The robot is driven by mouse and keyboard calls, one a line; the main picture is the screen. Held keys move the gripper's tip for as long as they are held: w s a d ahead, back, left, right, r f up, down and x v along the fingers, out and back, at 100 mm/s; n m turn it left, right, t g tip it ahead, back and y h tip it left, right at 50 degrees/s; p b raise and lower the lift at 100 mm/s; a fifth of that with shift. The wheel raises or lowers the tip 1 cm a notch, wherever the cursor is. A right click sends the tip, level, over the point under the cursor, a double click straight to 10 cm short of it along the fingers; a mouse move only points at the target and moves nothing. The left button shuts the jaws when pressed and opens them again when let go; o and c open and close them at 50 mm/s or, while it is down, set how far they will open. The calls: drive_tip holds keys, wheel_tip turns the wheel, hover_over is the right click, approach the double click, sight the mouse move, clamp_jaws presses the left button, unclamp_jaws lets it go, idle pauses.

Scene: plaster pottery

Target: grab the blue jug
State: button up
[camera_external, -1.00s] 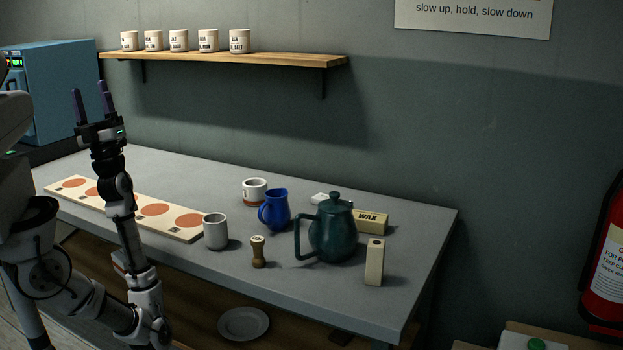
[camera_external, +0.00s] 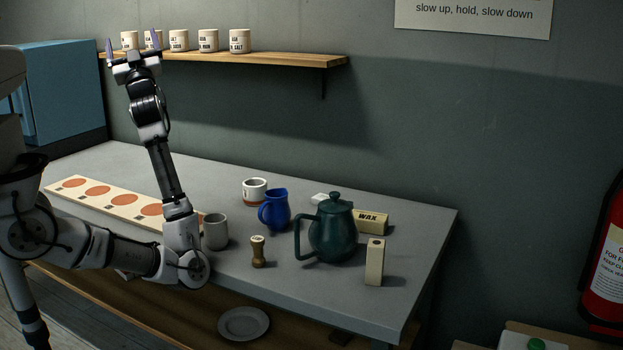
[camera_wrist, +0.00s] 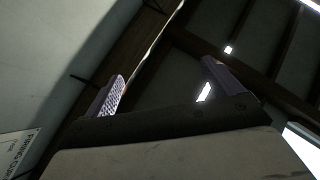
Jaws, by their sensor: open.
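The blue jug (camera_external: 275,210) stands upright on the grey table, near its middle, with its handle toward the left. My gripper (camera_external: 133,48) is raised high at the left, fingers pointing up, in front of the wall shelf. It is open and empty, well away from the jug. In the wrist view my gripper (camera_wrist: 160,95) shows its two fingers apart, with the ceiling and wall behind them. The jug does not show in the wrist view.
A grey cup (camera_external: 215,232), a white cup (camera_external: 254,190) and a wooden stamp (camera_external: 258,252) stand around the jug. A dark green teapot (camera_external: 333,232) is to its right, with a wax box (camera_external: 371,222) and an upright block (camera_external: 375,262). A board with orange discs (camera_external: 113,200) lies left.

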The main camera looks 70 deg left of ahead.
drive_tip(key=w+a+f+m+t+h+b, duration=0.2)
drive_tip(key=w+a+f+m+t+h, duration=0.35)
drive_tip(key=w+f+h, duration=0.35)
drive_tip(key=m+t+h+b, duration=0.2)
drive_tip(key=m+t+h, duration=0.2)
drive_tip(key=m+h, duration=0.75)
approach(277, 202)
drive_tip(key=a+f+h, duration=0.1)
drive_tip(key=a, duration=0.1)
drive_tip(key=w+a+f+n+h, duration=0.1)
drive_tip(key=a+f+n+h, duration=0.1)
drive_tip(key=a+f, duration=0.1)
drive_tip(key=shift+w+a+g+p, duration=0.25)
drive_tip(key=shift+w+a+p, duration=0.05)
drive_tip(key=shift+w, duration=0.05)
drive_tip(key=shift+a+p+x, duration=0.15)
drive_tip(key=shift+p+x, duration=0.25)
drive_tip(key=shift+x, duration=1.25)
drive_tip(key=shift+a+p+x, duration=0.1)
drive_tip(key=shift+p+x, duration=0.3)
drive_tip(key=shift+x, duration=1.3)
drive_tip(key=shift+w+r, duration=0.1)
drive_tip(key=shift+r, duration=0.05)
drive_tip(key=c, duration=1.3)
drive_tip(key=shift+r, duration=0.15)
